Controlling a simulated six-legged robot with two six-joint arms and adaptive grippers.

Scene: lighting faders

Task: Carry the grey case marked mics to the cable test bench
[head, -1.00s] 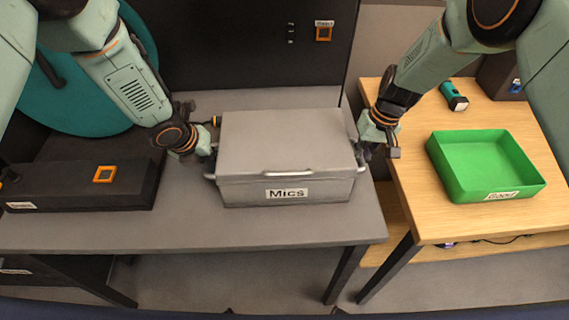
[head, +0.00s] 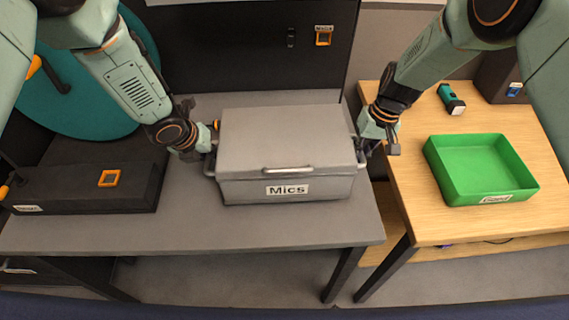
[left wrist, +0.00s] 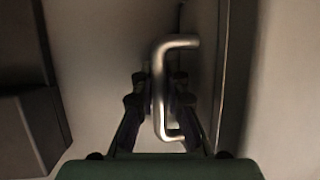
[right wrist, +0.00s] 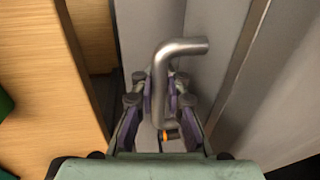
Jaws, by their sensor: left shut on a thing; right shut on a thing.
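The grey case (head: 286,140) has a lid, a front handle and a label reading Mics. It is level above the grey table (head: 120,235); any gap under it is hard to see. My left gripper (head: 207,160) is at the case's left end, shut on its metal side handle (left wrist: 160,85). My right gripper (head: 364,149) is at the right end, shut on the other side handle (right wrist: 161,85). A wooden bench (head: 425,222) stands to the right; no label names it as the cable test bench.
A green tray (head: 434,172) marked Good and a teal torch (head: 452,100) are on the wooden bench, with a dark box (head: 502,80) behind. A long black case (head: 75,188) lies left on the grey table. A dark panel (head: 250,50) stands behind. A narrow gap separates the tables.

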